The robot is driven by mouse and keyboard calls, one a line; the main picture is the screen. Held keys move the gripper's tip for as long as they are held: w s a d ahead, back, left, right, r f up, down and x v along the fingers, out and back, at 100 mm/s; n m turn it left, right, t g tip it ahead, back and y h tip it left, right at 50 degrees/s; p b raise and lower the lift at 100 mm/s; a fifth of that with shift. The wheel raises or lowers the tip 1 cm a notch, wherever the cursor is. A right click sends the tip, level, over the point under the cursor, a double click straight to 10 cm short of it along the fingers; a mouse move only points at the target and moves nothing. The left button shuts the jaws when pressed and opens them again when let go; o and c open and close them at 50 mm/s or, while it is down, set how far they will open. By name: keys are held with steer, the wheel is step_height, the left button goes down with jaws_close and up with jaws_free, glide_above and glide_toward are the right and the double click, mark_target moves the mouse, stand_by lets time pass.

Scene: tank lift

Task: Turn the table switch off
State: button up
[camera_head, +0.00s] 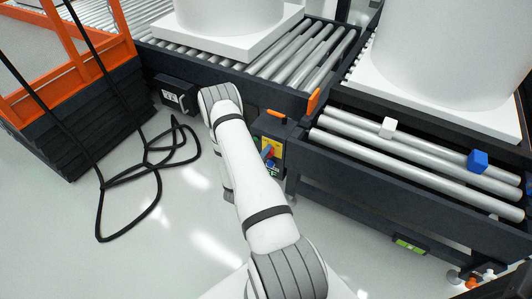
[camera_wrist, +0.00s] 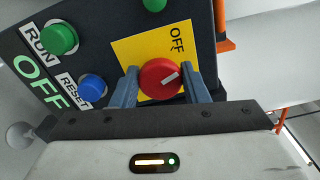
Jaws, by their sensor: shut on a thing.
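The table switch is a red round knob (camera_wrist: 158,80) on a yellow plate (camera_wrist: 128,52) in the wrist view.
A green RUN button (camera_wrist: 60,38) and a blue RESET button (camera_wrist: 90,88) sit left of the knob. Orange levers (camera_head: 313,101) stand close by. A roller table (camera_head: 400,193) carries a white cube (camera_head: 387,128) and a blue cube (camera_head: 478,160). Black cable (camera_head: 150,165) lies on the floor.

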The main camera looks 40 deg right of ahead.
steer(key=n, duration=0.4)
steer(key=shift+f+n+p, duration=0.1)
steer(key=shift+n+p, duration=0.3)
stand_by(0.4)
steer(key=o, duration=1)
steer(key=shift+a, duration=0.1)
steer(key=p+v, duration=0.1)
steer(key=v, duration=0.6)
steer(key=shift+s+a+p, duration=0.15)
steer(key=shift+a+p, duration=0.15)
steer(key=shift+p, duration=0.05)
